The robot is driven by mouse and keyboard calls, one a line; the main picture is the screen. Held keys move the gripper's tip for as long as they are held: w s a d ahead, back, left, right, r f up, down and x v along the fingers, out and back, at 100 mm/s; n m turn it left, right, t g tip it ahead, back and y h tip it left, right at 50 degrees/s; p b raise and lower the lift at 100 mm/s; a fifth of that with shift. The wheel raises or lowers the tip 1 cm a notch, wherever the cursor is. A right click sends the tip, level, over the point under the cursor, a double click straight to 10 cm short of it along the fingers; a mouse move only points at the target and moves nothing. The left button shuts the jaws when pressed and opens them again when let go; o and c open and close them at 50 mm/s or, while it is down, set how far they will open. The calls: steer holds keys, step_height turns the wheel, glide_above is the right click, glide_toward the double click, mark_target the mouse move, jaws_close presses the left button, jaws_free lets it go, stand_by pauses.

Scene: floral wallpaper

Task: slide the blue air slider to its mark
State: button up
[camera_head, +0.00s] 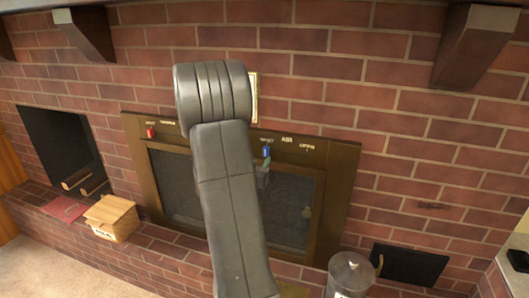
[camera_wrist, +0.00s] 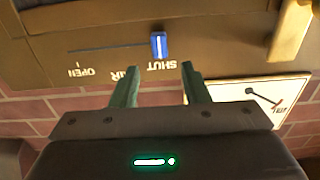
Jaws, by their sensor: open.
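The blue air slider (camera_wrist: 158,46) stands at the SHUT end of its slot on the brown metal panel in the wrist view, where the lettering is upside down. The slot runs left from it to a tick at the OPEN label (camera_wrist: 82,72). In the head view the blue slider (camera_head: 266,152) shows just right of my arm. My gripper (camera_wrist: 160,67) is open, its two green fingers apart on either side of the slider's line. The slider appears beyond the fingertips; contact cannot be made out. In the head view a little of my gripper shows below the slider.
A red slider (camera_head: 151,132) is at the panel's upper left. A white dial plate (camera_wrist: 262,97) is beside my right finger in the wrist view. A wooden box (camera_head: 112,216) and a metal canister (camera_head: 350,277) stand on the hearth.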

mark_target(266, 151)
steer(key=x, duration=0.6)
steer(key=shift+w+d+p, duration=0.1)
steer(key=shift+w+p, duration=0.15)
steer(key=shift+p, duration=0.1)
jaws_close()
